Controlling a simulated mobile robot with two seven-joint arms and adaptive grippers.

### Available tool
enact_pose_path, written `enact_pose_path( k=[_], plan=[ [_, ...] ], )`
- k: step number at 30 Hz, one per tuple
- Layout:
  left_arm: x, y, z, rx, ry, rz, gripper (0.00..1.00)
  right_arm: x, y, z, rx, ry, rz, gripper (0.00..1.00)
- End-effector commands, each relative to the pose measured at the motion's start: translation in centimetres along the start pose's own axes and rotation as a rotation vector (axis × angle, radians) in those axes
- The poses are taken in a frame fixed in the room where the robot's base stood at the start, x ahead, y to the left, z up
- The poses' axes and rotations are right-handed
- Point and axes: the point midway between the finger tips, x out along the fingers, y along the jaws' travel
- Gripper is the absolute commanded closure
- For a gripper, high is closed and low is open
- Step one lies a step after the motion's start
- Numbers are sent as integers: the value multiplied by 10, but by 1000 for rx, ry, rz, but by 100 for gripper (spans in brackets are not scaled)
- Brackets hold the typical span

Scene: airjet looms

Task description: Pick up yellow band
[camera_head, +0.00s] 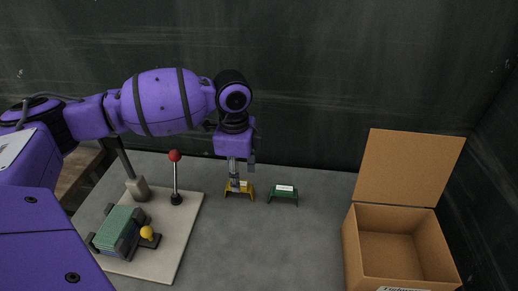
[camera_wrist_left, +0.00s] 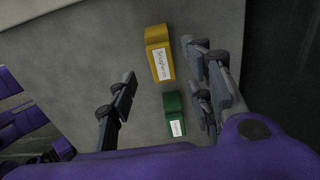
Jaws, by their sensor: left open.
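The yellow band (camera_head: 247,191) lies on the grey table directly below my left gripper (camera_head: 236,178). In the left wrist view the yellow band (camera_wrist_left: 159,52) carries a white label and lies ahead of the fingertips, between the lines of the two fingers. My left gripper (camera_wrist_left: 160,85) is open there with nothing between its fingers. In the head view the fingers hide part of the band, and I cannot tell whether they touch it. My right gripper is in neither view.
A green band (camera_head: 284,195) with a white label lies just right of the yellow one. An open cardboard box (camera_head: 350,250) stands at the right. A pale board (camera_head: 180,235) at the left bears a red-knobbed lever (camera_head: 175,170) and a green device (camera_head: 118,230). The front middle of the table is clear.

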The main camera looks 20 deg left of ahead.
Motion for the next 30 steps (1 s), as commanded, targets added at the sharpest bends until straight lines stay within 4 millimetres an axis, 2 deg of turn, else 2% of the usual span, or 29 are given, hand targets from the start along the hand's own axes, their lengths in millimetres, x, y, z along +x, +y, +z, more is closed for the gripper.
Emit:
enact_pose_path(
  k=[9,16,25,30],
  plan=[
    [44,1,4,-1,0,1,53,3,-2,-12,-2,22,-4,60],
    [46,1,4,0,0,-1,53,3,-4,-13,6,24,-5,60],
    [46,1,4,0,0,-1,91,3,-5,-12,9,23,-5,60],
    [46,1,4,0,0,-1,94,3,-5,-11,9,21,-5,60]
  ],
)
